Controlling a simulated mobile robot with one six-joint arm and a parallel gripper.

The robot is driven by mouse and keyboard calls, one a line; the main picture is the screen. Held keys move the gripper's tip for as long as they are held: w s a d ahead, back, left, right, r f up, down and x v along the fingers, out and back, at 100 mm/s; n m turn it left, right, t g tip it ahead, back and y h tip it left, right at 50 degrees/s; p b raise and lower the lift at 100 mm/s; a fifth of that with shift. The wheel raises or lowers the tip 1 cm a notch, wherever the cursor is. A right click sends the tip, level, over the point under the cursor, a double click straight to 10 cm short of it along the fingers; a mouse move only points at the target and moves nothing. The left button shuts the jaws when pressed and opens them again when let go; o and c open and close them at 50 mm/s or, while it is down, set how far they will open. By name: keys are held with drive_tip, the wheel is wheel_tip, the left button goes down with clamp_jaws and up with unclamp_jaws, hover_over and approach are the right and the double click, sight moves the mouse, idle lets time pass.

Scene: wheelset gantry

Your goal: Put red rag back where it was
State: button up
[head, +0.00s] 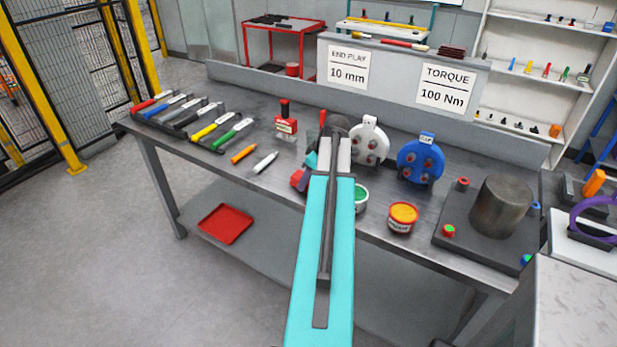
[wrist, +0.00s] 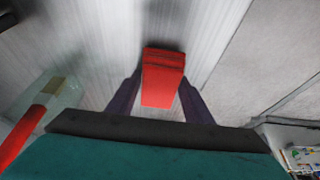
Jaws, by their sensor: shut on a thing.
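The red rag (wrist: 162,82), a small folded red block, is held between the two dark fingers of my gripper (wrist: 160,100) in the wrist view. The fingers are shut on its sides. In the head view the rag (head: 297,179) shows as a small red patch at the front part of the workbench (head: 225,165), left of my teal arm. My gripper (head: 304,172) is mostly hidden there behind my arm. A shadow lies by the rag on the brushed metal; I cannot tell whether the rag touches the bench.
Near my arm are a green-topped tin (head: 361,197), an orange-topped tin (head: 402,217), a white marker (head: 265,162) and a white round part (head: 369,145). A blue round part (head: 420,162) stands right. A folded dark red stack (head: 452,51) lies on the back ledge.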

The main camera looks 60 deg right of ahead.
drive_tip(key=shift+s+a+f+b, duration=0.15)
drive_tip(key=shift+f+b, duration=0.3)
drive_tip(key=shift+f, duration=0.15)
drive_tip(key=o, duration=1)
drive_tip(key=shift+f, duration=0.15)
drive_tip(key=shift+a, duration=0.15)
drive_tip(key=shift+r+p, duration=0.4)
drive_tip(key=shift+r, duration=0.1)
drive_tip(key=shift+w+d+b+v, duration=0.15)
drive_tip(key=shift+b+v, duration=0.5)
drive_tip(key=shift+v, duration=2.4)
drive_tip(key=shift+w+d+b+v, duration=0.15)
drive_tip(key=shift+b+v, duration=0.5)
drive_tip(key=shift+v, duration=2.45)
drive_tip(key=shift+r, duration=0.25)
